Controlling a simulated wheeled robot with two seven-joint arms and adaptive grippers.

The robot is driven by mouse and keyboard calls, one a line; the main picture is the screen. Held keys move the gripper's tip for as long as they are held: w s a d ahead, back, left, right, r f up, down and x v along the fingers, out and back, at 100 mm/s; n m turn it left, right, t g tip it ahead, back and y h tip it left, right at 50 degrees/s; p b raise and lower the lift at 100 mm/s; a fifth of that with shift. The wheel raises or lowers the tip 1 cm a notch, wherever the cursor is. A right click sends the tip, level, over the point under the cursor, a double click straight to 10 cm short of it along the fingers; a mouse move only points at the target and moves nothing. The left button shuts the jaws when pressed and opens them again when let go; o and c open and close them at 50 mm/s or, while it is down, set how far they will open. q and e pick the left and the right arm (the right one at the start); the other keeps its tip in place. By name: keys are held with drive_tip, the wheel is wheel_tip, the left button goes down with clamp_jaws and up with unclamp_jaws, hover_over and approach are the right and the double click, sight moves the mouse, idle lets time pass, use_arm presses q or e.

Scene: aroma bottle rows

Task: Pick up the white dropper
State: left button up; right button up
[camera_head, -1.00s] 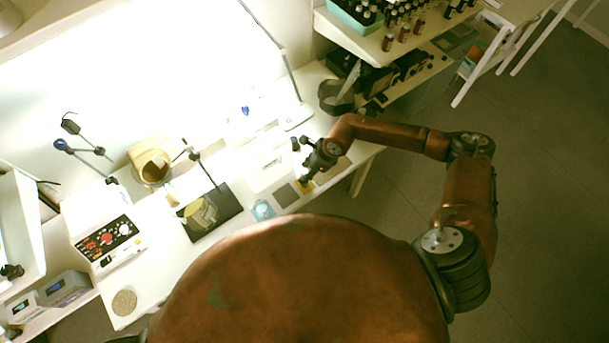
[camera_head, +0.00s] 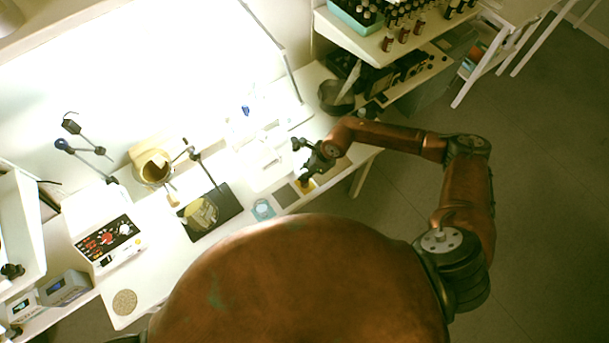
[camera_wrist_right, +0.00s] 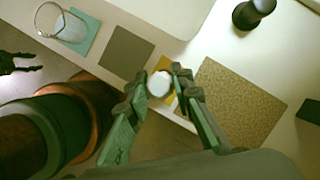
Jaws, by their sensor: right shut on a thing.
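The white dropper (camera_wrist_right: 160,84) shows as a small round white top in the right wrist view, between the fingertips of my right gripper (camera_wrist_right: 156,88). The fingers are shut on it, one on each side, above a yellow mat (camera_wrist_right: 168,67). In the head view my right gripper (camera_head: 303,183) is at the front edge of the white table, and the dropper cannot be made out there. Dark fingers of my left gripper (camera_wrist_right: 24,63) show at the left edge of the right wrist view, apart and empty.
A glass beaker (camera_wrist_right: 73,27) stands on a teal mat beside a bare grey mat (camera_wrist_right: 126,52). A speckled brown mat (camera_wrist_right: 238,102) and a black-capped object (camera_wrist_right: 253,12) are on the other side. A stand (camera_head: 207,172) and a control box (camera_head: 108,240) are farther left.

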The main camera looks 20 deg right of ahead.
drive_tip(key=shift+r, duration=0.1)
wheel_tip(320, 180, up, 10)
drive_tip(key=shift+f+b, duration=0.1)
drive_tip(key=shift+b, duration=0.35)
drive_tip(key=shift+f, duration=0.1)
drive_tip(key=shift+w+f+b, duration=0.1)
drive_tip(key=shift+f+b, duration=0.75)
drive_tip(key=shift+f, duration=0.05)
drive_tip(key=shift+o, duration=0.5)
clamp_jaws()
drive_tip(key=shift+f, duration=0.1)
drive_tip(key=shift+f+b, duration=2.8)
drive_tip(key=shift+f, duration=1)
